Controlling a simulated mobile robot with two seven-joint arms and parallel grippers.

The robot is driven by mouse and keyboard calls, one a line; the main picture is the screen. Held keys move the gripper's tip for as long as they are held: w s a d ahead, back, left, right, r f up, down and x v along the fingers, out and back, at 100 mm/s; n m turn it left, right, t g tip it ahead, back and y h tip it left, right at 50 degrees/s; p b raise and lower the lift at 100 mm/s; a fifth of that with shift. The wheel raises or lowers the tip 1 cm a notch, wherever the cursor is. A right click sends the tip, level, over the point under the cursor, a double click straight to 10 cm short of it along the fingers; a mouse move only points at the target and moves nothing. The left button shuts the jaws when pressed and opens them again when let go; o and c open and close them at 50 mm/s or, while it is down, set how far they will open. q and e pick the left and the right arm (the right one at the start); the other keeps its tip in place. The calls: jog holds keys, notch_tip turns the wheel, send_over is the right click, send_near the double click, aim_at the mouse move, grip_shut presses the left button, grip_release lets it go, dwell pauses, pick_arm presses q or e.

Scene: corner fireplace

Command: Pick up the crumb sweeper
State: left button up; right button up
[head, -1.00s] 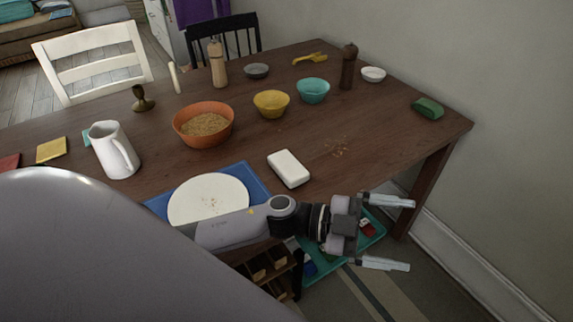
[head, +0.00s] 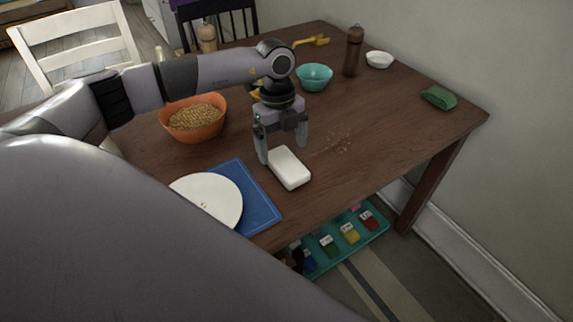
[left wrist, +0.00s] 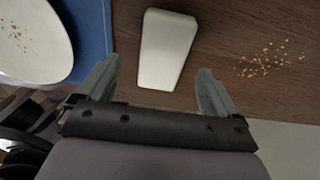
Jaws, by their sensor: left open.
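The crumb sweeper, which I take to be the white rounded block (head: 291,171), lies flat on the wooden table near its front edge. My left gripper (head: 283,152) is open and points down just above the sweeper's far end. In the left wrist view the sweeper (left wrist: 167,45) lies between the lines of the two open fingers, with visible gaps on both sides. I cannot tell the exact height of the fingertips above the table. My right gripper is not in view.
Crumbs (head: 340,141) lie right of the sweeper. A white plate (head: 212,197) on a blue mat (head: 262,210) is to its left. An orange bowl (head: 193,122) and a teal bowl (head: 314,77) stand farther back. The table (head: 400,125) is mostly clear to the right.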

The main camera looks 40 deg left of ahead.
aim_at(286, 162)
pick_arm(q)
jog(key=f, duration=0.2)
jog(key=d+f, duration=0.1)
jog(key=f, duration=0.2)
jog(key=shift+d+f, duration=0.1)
jog(key=shift+f, duration=0.15)
jog(key=c, duration=1.1)
jog(key=shift+r, duration=0.1)
notch_tip(286, 162, up, 20)
